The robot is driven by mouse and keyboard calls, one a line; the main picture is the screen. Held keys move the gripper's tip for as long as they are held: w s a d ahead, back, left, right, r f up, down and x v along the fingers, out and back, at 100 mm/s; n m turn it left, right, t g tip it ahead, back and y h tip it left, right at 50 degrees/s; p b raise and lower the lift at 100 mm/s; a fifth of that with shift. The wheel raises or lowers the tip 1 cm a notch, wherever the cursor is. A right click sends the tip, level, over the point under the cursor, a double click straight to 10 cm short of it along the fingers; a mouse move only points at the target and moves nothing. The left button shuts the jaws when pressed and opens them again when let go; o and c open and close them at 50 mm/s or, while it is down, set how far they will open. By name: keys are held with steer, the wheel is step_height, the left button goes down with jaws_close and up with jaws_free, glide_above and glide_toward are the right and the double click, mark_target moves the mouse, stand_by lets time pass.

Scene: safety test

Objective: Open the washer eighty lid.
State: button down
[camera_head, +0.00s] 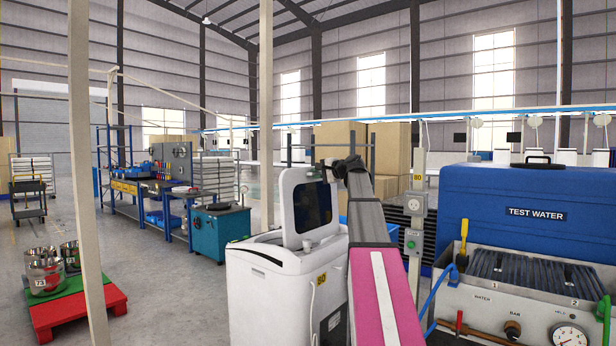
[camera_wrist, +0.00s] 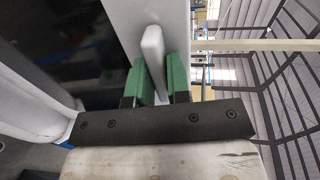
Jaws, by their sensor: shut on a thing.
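The white washer (camera_head: 268,285) with a yellow 80 label stands in the middle of the head view. Its lid (camera_head: 289,208), white with a dark window, stands raised, close to upright, above the body. My gripper (camera_head: 330,169) is at the lid's upper right edge, partly hidden by my arm. In the wrist view, my gripper's green finger pads (camera_wrist: 157,78) are shut on a white handle (camera_wrist: 152,42) on the lid's frame (camera_wrist: 115,18). The lid's dark window (camera_wrist: 62,40) fills the left of that view.
A post (camera_head: 417,200) with an 80 sign and a green button stands right of my arm. The blue TEST WATER rig (camera_head: 470,205) fills the right. A teal cabinet (camera_head: 208,235) stands behind left. Open floor lies left, with a red pallet (camera_head: 75,312) and a pale pole (camera_head: 85,170).

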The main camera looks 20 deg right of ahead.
steer(key=shift+s+d+f, duration=0.2)
steer(key=shift+s+d, duration=0.45)
steer(key=shift+s, duration=0.3)
steer(key=shift+s+d+f, duration=0.15)
steer(key=shift+s+d, duration=0.45)
steer(key=shift+s, duration=0.3)
steer(key=c, duration=1.1)
jaws_free()
steer(key=v, duration=1)
steer(key=shift+s+d+r, duration=0.15)
steer(key=shift+s+d, duration=0.1)
